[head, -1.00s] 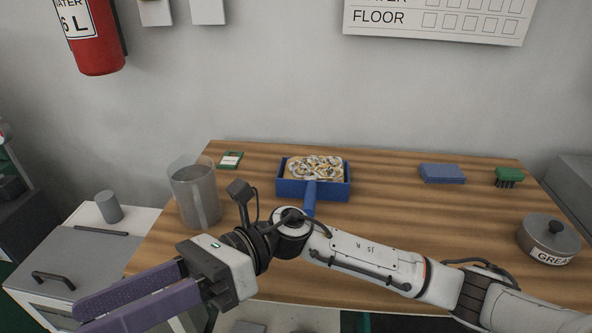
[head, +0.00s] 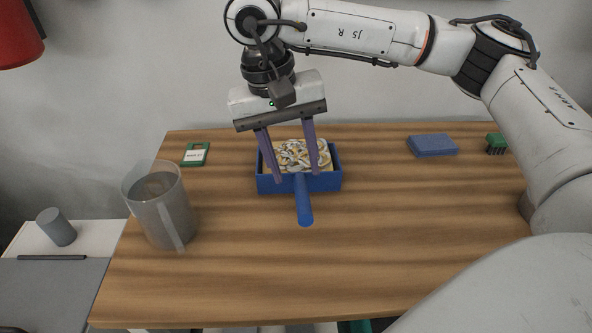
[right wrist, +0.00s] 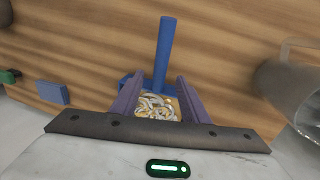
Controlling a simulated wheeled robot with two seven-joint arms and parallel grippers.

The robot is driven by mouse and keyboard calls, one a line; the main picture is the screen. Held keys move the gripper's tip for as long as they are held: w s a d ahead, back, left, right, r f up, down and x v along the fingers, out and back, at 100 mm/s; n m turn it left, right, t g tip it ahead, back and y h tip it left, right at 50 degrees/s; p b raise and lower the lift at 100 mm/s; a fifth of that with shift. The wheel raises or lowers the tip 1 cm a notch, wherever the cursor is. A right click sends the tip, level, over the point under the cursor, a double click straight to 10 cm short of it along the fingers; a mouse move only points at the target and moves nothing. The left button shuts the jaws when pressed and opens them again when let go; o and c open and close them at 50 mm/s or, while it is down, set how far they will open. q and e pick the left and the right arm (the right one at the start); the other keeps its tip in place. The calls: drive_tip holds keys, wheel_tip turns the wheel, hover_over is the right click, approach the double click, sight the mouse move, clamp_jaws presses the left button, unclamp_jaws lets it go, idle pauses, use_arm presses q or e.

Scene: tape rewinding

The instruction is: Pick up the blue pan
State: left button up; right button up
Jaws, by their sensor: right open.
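The blue pan (head: 331,182) stands on the wooden table, a square tray-like pan with its handle (head: 304,205) pointing toward me. It holds a pile of pale and yellowish pieces (head: 296,155). In the right wrist view the pan's handle (right wrist: 165,55) extends away from the fingers. The right gripper's fingers (right wrist: 157,95) also show in the right wrist view. My left gripper is not in view.
A clear grey pitcher (head: 160,208) stands at the table's left. A green-and-white card (head: 196,154) lies behind it. A blue sponge-like block (head: 432,146) and a green brush (head: 496,144) lie at the back right. The table's front middle is clear.

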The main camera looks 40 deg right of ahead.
sight(300, 186)
drive_tip(key=f, duration=0.4)
drive_tip(key=s+d+f, duration=0.1)
drive_tip(key=f, duration=0.1)
drive_tip(key=shift+f+p, duration=0.3)
drive_tip(key=shift+p, duration=0.05)
clamp_jaws()
